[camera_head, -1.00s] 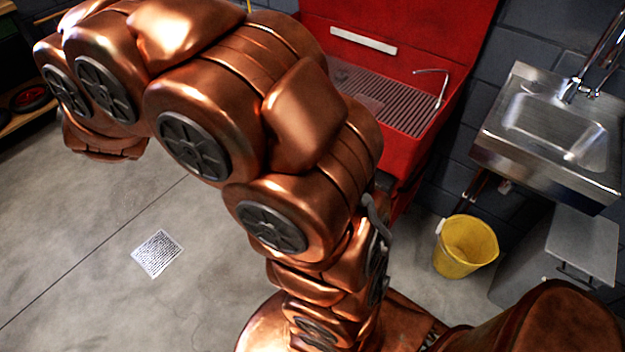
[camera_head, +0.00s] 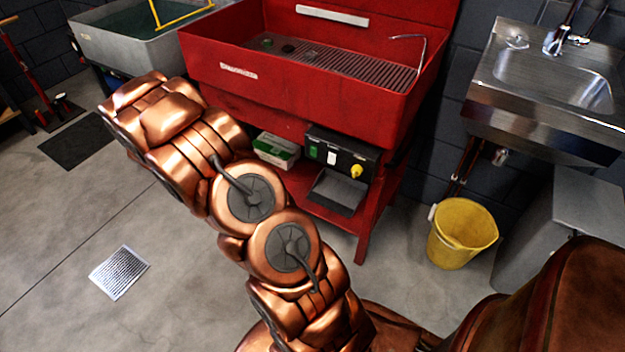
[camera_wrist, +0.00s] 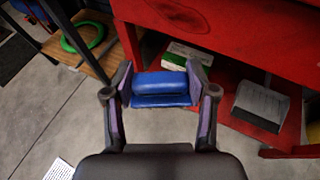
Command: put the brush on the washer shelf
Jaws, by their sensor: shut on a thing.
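My gripper (camera_wrist: 162,82) is shut on the brush (camera_wrist: 160,92), which shows in the wrist view as a blue piece between the two fingers. I cannot make out its bristles. In the head view my arm hides the gripper and the brush. The red washer's low shelf (camera_head: 345,222) is under its basin. In the wrist view, the brush is in front of the washer's left part, overlapping the shelf's near left side. I cannot tell whether they touch.
A yellow bucket (camera_head: 462,233) stands right of the washer. A wooden rack with a green ring (camera_wrist: 82,38) is at left.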

